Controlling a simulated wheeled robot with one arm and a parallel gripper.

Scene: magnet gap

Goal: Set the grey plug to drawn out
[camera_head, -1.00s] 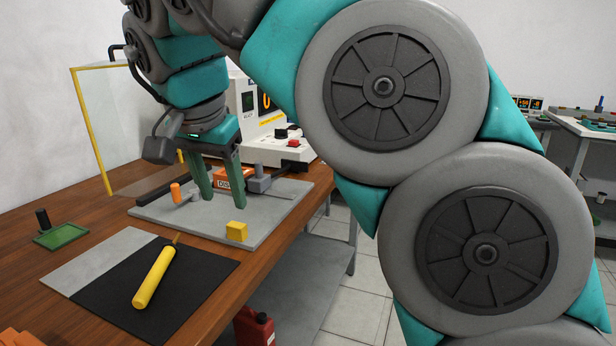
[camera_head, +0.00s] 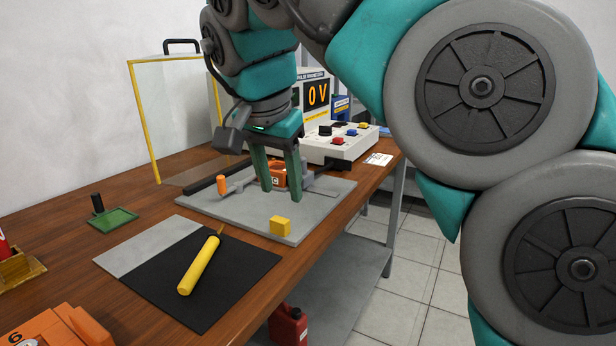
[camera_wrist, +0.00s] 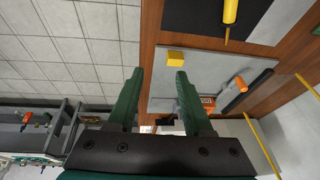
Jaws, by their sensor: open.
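The grey plug (camera_head: 307,177) is mostly hidden behind the right finger of my gripper (camera_head: 281,192). The orange magnet block (camera_head: 279,174) stands behind the fingers, partly covered. In the wrist view my gripper (camera_wrist: 158,73) is open, and the orange block (camera_wrist: 207,101) shows beside one finger. I cannot tell how far in the plug sits.
A yellow cube (camera_head: 280,225) sits near the plate's front edge. A yellow probe (camera_head: 199,264) lies on a black mat (camera_head: 235,280). The white magnetizer (camera_head: 340,142) reading 0 V stands behind, and a clear yellow-edged screen (camera_head: 175,110) at left.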

